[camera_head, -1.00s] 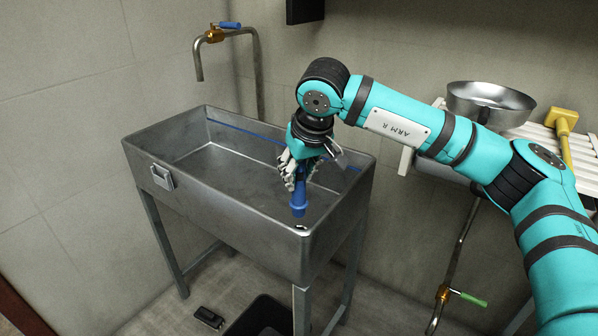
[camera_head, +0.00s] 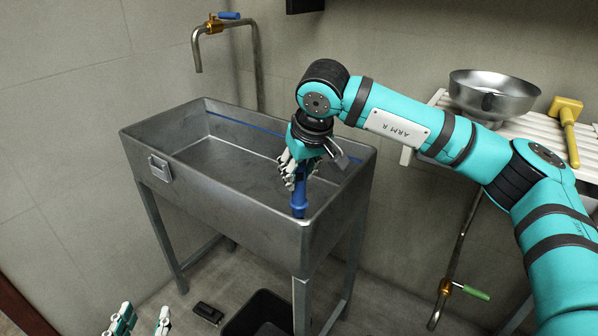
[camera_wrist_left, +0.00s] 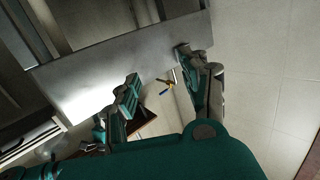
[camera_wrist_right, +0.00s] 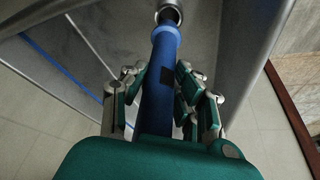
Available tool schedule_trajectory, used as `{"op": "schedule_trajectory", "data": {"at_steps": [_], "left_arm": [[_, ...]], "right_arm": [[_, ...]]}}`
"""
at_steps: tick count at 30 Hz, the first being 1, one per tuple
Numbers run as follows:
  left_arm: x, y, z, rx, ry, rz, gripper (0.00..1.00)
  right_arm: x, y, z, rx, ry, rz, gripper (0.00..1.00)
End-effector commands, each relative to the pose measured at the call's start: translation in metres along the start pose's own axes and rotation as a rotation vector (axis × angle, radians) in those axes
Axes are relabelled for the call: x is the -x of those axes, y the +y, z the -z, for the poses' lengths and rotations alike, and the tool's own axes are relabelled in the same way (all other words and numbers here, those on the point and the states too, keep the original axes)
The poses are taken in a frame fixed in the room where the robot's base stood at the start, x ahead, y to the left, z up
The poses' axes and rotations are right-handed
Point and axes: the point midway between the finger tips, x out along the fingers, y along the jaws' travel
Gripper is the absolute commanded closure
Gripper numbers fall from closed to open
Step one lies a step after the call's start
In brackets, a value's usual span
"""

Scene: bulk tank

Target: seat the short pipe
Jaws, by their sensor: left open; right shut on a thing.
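The short blue pipe (camera_head: 299,197) stands roughly upright at the near right corner of the steel tank (camera_head: 220,220). My right gripper (camera_head: 298,172) is shut around its upper part. In the right wrist view the pipe (camera_wrist_right: 160,85) runs from my right gripper's fingers (camera_wrist_right: 155,95) to a round metal ring (camera_wrist_right: 168,5) at the top. The pipe's far end meets or overlaps the ring; I cannot tell how deep it is. My left gripper (camera_head: 146,314) is open and empty, low at the left before the tank; it also shows in the left wrist view (camera_wrist_left: 158,72).
A tap (camera_head: 216,26) with a blue handle hangs over the tank's back left. A black bin (camera_head: 262,316) and a small dark object (camera_head: 207,313) are on the floor. A slatted shelf (camera_head: 440,98) holds a metal bowl (camera_head: 492,93) and a yellow mallet (camera_head: 567,125).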

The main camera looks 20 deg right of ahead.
Motion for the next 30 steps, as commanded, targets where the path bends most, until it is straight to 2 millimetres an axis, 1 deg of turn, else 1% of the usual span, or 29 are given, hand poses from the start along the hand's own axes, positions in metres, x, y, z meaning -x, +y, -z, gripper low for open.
{"op": "schedule_trajectory", "data": {"at_steps": [14,30], "left_arm": [[0.000,0.006,0.041,0.005,0.241,-0.014,0.54],[0.016,0.012,0.087,0.014,0.523,-0.029,0.54]], "right_arm": [[-0.013,0.000,-0.005,0.000,0.000,0.000,1.00],[-0.032,0.000,-0.013,0.000,0.000,0.000,1.00]]}}
